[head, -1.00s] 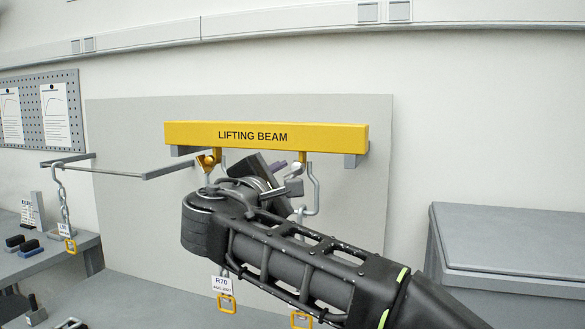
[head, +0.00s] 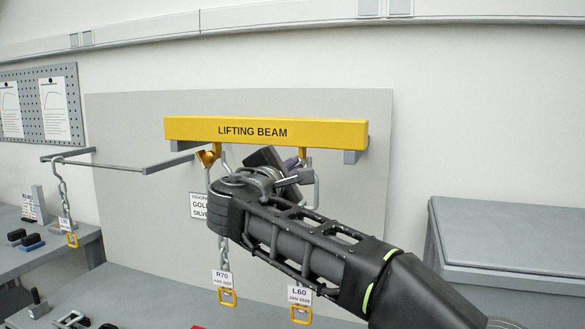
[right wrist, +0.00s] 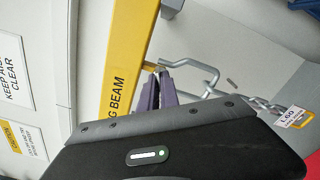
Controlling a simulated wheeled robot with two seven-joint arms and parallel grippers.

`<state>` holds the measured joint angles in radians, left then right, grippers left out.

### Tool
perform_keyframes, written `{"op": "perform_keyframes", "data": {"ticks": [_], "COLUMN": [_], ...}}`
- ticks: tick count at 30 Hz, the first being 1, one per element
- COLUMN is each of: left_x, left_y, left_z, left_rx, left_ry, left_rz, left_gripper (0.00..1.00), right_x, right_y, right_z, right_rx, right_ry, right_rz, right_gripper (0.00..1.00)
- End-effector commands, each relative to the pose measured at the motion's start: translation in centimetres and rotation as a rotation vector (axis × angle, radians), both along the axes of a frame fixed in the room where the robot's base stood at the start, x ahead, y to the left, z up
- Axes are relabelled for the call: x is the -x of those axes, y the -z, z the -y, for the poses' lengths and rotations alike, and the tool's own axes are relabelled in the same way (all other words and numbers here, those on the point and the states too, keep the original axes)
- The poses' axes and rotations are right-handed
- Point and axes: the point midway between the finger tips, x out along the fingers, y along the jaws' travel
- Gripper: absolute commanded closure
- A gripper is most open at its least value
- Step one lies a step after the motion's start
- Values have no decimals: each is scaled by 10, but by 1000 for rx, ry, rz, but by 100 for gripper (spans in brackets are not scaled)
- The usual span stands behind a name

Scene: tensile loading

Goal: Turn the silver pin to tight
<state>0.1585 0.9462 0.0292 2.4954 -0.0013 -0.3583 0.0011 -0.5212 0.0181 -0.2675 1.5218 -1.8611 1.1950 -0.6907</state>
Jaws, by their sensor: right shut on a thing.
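The yellow lifting beam (head: 335,131) spans the back panel, with a gold fitting (head: 208,157) under its left part. A silver hook (head: 316,190) hangs under its right part and also shows in the right wrist view (right wrist: 208,72). My right gripper (head: 292,165) is up at this right-hand hanger, just below the beam. Its purple-grey fingers (right wrist: 154,92) are shut close together beside the hook in the right wrist view. The silver pin between them is hidden, so its tightness cannot be seen. My left gripper is not in view.
Chains with tags R70 (head: 222,278) and L60 (head: 300,294) hang below my right arm, ending in yellow links. Another chain (head: 63,195) hangs from a grey rail at left. A grey chest (head: 510,235) stands at right.

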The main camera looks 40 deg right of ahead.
Motion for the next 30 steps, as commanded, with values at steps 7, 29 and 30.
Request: {"op": "perform_keyframes", "data": {"ticks": [7, 29, 30], "left_x": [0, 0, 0], "left_y": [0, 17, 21], "left_z": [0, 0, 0], "left_rx": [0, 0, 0], "left_ry": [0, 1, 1], "left_rz": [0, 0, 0], "left_gripper": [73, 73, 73], "right_x": [0, 0, 0], "right_y": [0, 5, 5], "right_z": [0, 1, 0], "right_rx": [-1, -63, -76], "right_ry": [1, 2, 1], "right_rz": [0, 88, 107], "right_gripper": [100, 100, 100]}}
